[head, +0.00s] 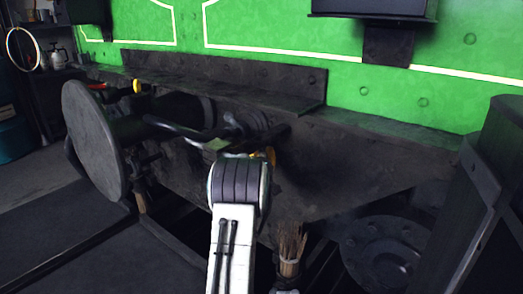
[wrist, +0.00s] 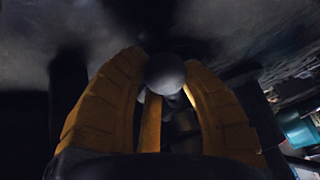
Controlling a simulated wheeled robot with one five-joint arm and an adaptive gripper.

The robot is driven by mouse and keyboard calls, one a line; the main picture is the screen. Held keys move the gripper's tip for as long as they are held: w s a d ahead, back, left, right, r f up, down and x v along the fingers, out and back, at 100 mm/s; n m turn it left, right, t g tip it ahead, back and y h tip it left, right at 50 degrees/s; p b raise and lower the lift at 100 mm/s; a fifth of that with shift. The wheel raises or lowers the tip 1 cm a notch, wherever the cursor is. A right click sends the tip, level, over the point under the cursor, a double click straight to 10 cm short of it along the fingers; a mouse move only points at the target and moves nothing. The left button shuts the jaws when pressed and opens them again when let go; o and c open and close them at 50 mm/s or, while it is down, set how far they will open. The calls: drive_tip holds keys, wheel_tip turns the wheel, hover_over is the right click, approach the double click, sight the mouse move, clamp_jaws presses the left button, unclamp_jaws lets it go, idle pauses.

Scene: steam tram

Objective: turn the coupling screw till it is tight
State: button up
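The coupling screw (head: 250,124) is a dark threaded piece in front of the tram's dark buffer beam, at the middle of the head view. A dark bent bar (head: 175,128) extends left from beside it. My gripper (head: 270,156) is mostly hidden behind my white and black arm, with only a bit of yellow finger showing. In the wrist view my gripper's yellow fingers (wrist: 165,70) close in from both sides on a round grey knob (wrist: 165,74). They appear to touch it on both sides. How the knob joins the screw is hidden.
A large round buffer (head: 93,135) stands left of the coupling. The green tram front (head: 270,25) rises behind it. Open floor (head: 35,175) lies at left.

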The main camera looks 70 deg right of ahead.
drive_tip(key=o, duration=0.3)
drive_tip(key=shift+a+r, duration=0.15)
drive_tip(key=shift+r, duration=0.2)
drive_tip(key=shift+o, duration=1.1)
drive_tip(key=shift+f, duration=0.15)
drive_tip(key=v, duration=1.2)
drive_tip(key=shift+c, duration=0.3)
